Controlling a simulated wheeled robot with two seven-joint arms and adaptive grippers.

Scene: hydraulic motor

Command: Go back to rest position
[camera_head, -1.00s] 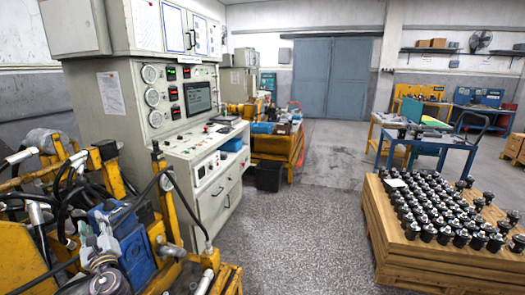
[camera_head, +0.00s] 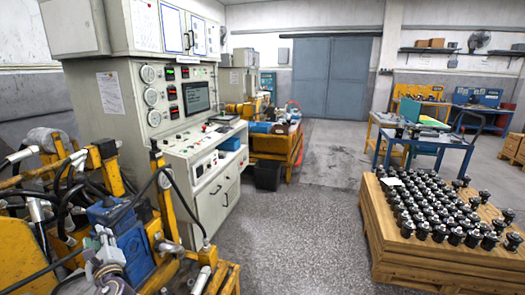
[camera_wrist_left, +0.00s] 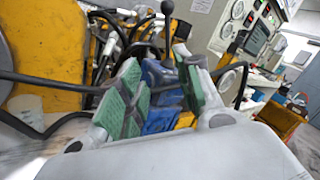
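My left gripper (camera_head: 105,240) shows at the lower left of the head view, in front of the yellow test rig with its blue block (camera_head: 135,252). In the left wrist view my left gripper (camera_wrist_left: 163,92) has its two green-padded fingers spread apart. No object is held between the pads. The blue block (camera_wrist_left: 160,118) and a black-knobbed lever show behind the fingers. I cannot tell the exact gap between the fingers and the rig. My right gripper is in neither view.
A yellow rig (camera_head: 168,215) with black hoses crowds the left. A grey control console (camera_head: 200,165) with gauges stands behind it. A wooden pallet box (camera_head: 385,240) carrying several black motor parts stands at the right. The speckled floor (camera_head: 290,235) between them is clear.

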